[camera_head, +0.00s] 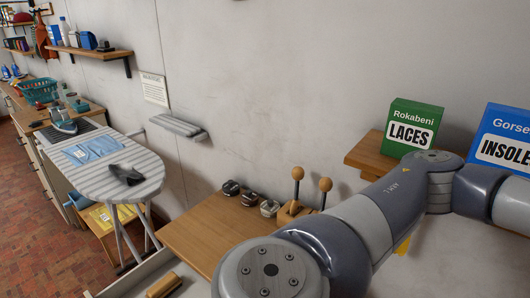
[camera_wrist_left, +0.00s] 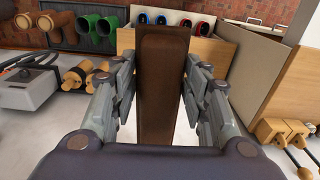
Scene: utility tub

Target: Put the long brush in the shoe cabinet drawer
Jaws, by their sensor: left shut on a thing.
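My left gripper (camera_wrist_left: 160,90) is shut on a long, dark brown, flat-faced thing, probably the long brush (camera_wrist_left: 162,95), held between its two fingers in the left wrist view. It stands lengthwise in the picture; no bristles show. In the head view a grey arm of mine crosses the lower right and hides what lies behind it; no fingertips show there. A pale drawer-like edge (camera_head: 135,276) shows at the bottom of the head view, beside the wooden cabinet top (camera_head: 200,232). A small wooden-handled piece (camera_head: 163,286) lies inside that edge. My right gripper is not in view.
Several dark tins and wooden-knobbed shoe tools (camera_head: 297,188) stand on the cabinet top. A green laces box (camera_head: 412,128) and a blue insoles box (camera_head: 503,140) are at right. An ironing board (camera_head: 110,172) stands left.

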